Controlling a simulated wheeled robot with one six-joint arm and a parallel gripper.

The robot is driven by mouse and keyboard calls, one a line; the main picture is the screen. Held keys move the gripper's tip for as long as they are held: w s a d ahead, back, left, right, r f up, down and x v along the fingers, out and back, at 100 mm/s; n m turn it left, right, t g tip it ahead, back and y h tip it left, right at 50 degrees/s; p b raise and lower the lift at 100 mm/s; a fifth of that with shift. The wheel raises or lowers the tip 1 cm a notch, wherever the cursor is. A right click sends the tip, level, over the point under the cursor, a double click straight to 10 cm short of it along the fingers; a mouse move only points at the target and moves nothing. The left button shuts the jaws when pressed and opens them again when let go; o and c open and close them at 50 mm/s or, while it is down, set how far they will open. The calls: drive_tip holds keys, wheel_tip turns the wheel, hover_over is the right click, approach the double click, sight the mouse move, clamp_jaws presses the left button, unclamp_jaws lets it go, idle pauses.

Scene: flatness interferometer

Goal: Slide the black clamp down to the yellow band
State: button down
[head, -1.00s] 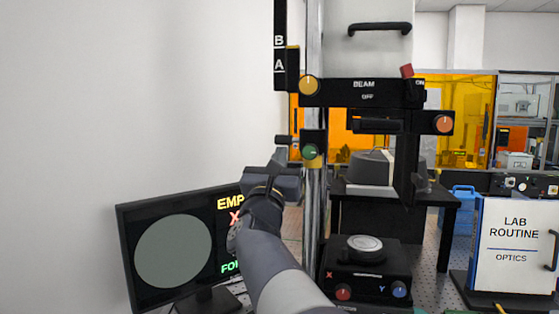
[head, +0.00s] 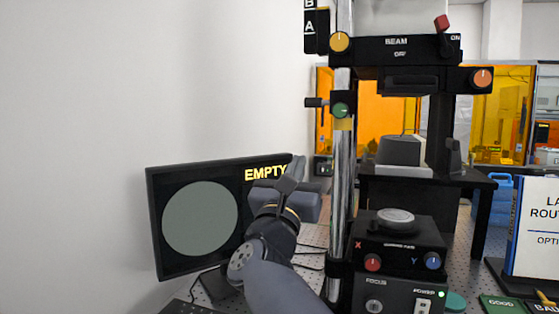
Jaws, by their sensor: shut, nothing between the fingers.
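The black clamp (head: 343,101) sits around the shiny upright column (head: 341,190), with a green knob on its front and a small black lever (head: 315,102) sticking out to the left. The yellow band (head: 343,124) shows on the column directly under the clamp's lower edge; how much of it the clamp covers I cannot tell. My gripper (head: 287,187) is shut and empty. It appears lower and to the left of the clamp, in front of the monitor's right edge. Its fingers are seen from behind and partly hidden.
The BEAM arm (head: 400,48) with a yellow knob and red switch is above the clamp. A monitor (head: 165,225) reading EMPTY stands left. A black stage unit (head: 400,245) with X and Y knobs is right of the column. White wall fills the left.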

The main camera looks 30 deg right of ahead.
wheel_tip(320, 180, up, 17)
drive_tip(key=m+p, duration=1.2)
drive_tip(key=m, duration=2.4)
hover_over(331, 103)
drive_tip(key=a, duration=0.5)
drive_tip(key=shift+t+h, duration=0.3)
drive_tip(key=shift+w+d+f, duration=0.2)
drive_tip(key=shift+w+f, duration=0.1)
drive_tip(key=shift+f, duration=0.35)
drive_tip(key=shift+w+d+f, duration=0.15)
drive_tip(key=shift+w+f, duration=0.1)
drive_tip(key=shift+f, duration=0.4)
drive_tip(key=shift+w+d+f, duration=0.2)
drive_tip(key=shift+w+f, duration=0.1)
drive_tip(key=shift+f, duration=0.35)
